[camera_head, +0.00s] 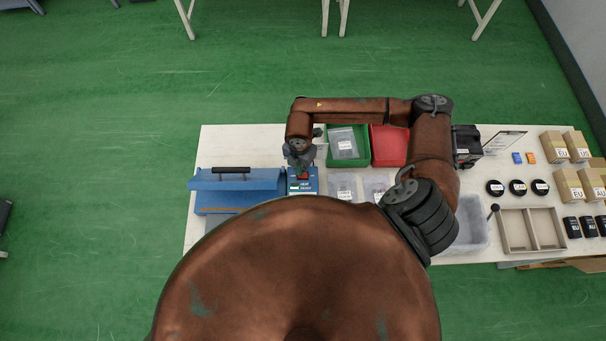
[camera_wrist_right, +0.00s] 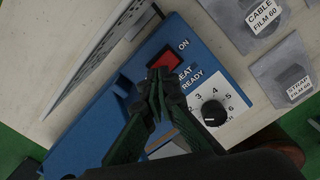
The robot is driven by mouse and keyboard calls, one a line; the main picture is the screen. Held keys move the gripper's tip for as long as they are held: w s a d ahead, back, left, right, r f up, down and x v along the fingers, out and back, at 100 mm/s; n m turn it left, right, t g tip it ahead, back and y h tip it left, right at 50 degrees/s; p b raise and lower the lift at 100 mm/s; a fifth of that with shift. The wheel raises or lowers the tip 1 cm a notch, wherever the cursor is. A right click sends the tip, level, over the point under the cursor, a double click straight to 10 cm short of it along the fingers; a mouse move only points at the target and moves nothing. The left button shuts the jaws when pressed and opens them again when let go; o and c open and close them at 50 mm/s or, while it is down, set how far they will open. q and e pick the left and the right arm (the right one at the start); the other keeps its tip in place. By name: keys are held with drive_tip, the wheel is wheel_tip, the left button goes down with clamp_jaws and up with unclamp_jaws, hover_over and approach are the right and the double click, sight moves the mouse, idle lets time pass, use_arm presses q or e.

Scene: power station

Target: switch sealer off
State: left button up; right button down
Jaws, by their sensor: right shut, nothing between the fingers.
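The blue sealer (camera_head: 238,190) with a black handle stands at the left end of the table. Its control panel shows a red switch (camera_wrist_right: 164,62) beside the label ON, the words HEAT READY, and a dial (camera_wrist_right: 214,113). My right gripper (camera_wrist_right: 157,76) is shut and empty, its fingertips at the lower edge of the red switch. I cannot tell whether they touch it. In the head view the right gripper (camera_head: 302,170) is over the panel, partly hiding the switch. My left gripper is not in view.
On the white table (camera_head: 225,145), a green bin (camera_head: 343,159) and a red bin (camera_head: 390,146) stand right of the gripper. Labelled bags (camera_wrist_right: 266,17) lie beside the sealer. A divided tray (camera_head: 531,229), black discs and boxes (camera_head: 566,187) stand farther right.

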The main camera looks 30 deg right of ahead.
drive_tip(key=shift+f+b, duration=0.8)
drive_tip(key=shift+f, duration=0.4)
idle(0.5)
drive_tip(key=shift+r, duration=0.2)
drive_tip(key=shift+r+p, duration=2.5)
drive_tip(key=shift+r, duration=0.9)
drive_tip(key=shift+a+f, duration=0.1)
drive_tip(key=shift+a, duration=0.05)
